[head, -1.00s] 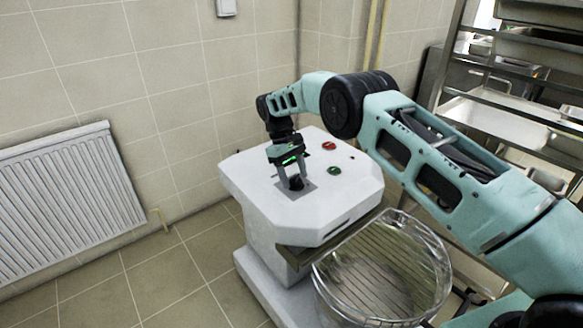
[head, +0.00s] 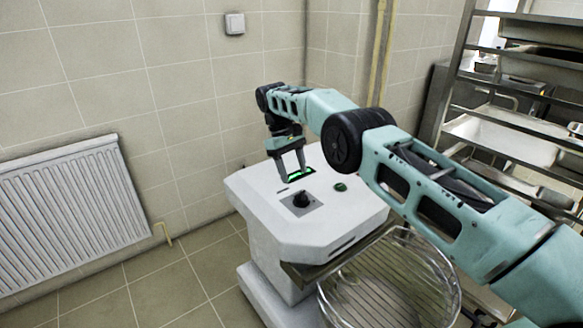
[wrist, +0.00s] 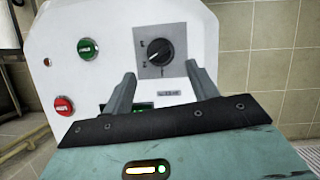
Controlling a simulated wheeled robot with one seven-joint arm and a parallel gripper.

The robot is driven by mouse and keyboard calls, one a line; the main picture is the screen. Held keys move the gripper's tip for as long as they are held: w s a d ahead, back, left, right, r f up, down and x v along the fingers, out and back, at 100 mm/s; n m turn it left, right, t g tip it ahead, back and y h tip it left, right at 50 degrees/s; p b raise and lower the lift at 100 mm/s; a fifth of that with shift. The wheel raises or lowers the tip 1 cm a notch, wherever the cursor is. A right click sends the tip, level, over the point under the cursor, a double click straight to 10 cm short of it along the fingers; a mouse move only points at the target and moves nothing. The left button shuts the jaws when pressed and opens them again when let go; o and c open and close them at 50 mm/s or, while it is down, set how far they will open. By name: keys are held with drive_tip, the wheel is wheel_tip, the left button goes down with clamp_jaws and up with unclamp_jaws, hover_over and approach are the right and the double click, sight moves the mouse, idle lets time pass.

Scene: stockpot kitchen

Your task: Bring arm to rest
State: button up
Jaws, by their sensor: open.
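My gripper (head: 292,176) is open and empty above the white machine (head: 270,220), up and back from its black knob (head: 301,200). The knob sits on a grey plate and is clear of the fingers. In the wrist view the two fingers of my gripper (wrist: 158,68) stand apart, and the knob (wrist: 159,52) shows beyond and between their tips. My arm reaches in from the right of the head view, bent at the elbow over the machine.
The machine top has a green button (head: 340,187), a red button (wrist: 64,105) and a lit green display (head: 301,174). A wire-grille bowl (head: 390,285) hangs at its front. A radiator (head: 70,215) is on the left wall. A metal rack (head: 500,130) stands at right.

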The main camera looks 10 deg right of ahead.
drive_tip(key=s+a+r+n+t+y+p, duration=0.1)
drive_tip(key=s+a+r+p, duration=0.1)
drive_tip(key=s+a+r, duration=0.55)
drive_tip(key=s+a+r+t+y+p, duration=0.1)
drive_tip(key=s+a+r+y+p, duration=0.2)
drive_tip(key=s+r, duration=0.65)
drive_tip(key=s+r+h+p, duration=0.15)
drive_tip(key=s+r, duration=0.25)
drive_tip(key=s, duration=1.1)
drive_tip(key=s+d+t+p, duration=0.1)
drive_tip(key=s+d, duration=0.2)
drive_tip(key=s, duration=0.4)
drive_tip(key=s+d+f+p, duration=0.1)
drive_tip(key=s+d, duration=0.2)
drive_tip(key=s, duration=0.4)
drive_tip(key=shift+n+t, duration=0.3)
drive_tip(key=shift+t, duration=0.1)
drive_tip(key=shift+d, duration=0.1)
